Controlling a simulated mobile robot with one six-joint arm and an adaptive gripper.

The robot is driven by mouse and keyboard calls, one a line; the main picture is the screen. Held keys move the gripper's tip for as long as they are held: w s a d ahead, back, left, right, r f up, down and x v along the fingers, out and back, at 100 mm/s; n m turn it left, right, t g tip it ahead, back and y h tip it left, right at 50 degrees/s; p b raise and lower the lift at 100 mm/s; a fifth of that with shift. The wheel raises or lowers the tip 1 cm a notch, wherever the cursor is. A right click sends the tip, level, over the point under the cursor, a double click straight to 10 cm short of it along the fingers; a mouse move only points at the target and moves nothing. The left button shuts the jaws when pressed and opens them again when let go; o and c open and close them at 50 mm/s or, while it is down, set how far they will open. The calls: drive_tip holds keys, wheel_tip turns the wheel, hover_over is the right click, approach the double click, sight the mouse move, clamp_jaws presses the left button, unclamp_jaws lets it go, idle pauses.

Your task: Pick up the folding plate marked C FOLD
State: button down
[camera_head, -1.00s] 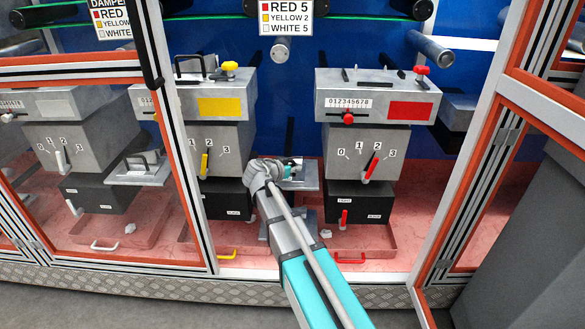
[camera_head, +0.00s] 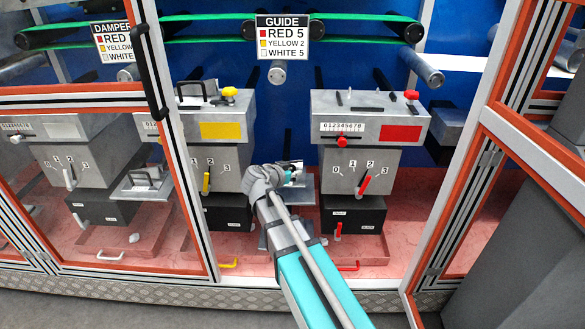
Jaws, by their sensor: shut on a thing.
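My gripper (camera_head: 290,174) is in front of the gap between the yellow-marked and red-marked machines. It is shut, seemingly on the black handle of a grey metal plate (camera_head: 306,187). The plate shows just right of and below the jaws, and my wrist hides its left part. No C FOLD lettering can be read on it at this size. A similar grey plate with a black handle (camera_head: 142,184) shows behind the left glass panel, and its marking cannot be read either.
The red-marked machine (camera_head: 358,160) stands close on the right, with a red lever (camera_head: 365,184) and red knobs. The yellow-marked machine (camera_head: 214,180) is close on the left. Frame posts (camera_head: 172,140) flank the opening. A GUIDE sign (camera_head: 283,37) hangs above.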

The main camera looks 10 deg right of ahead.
drive_tip(key=s+r+p, duration=0.3)
drive_tip(key=s+r, duration=0.1)
drive_tip(key=s, duration=0.5)
drive_tip(key=shift+a, duration=0.15)
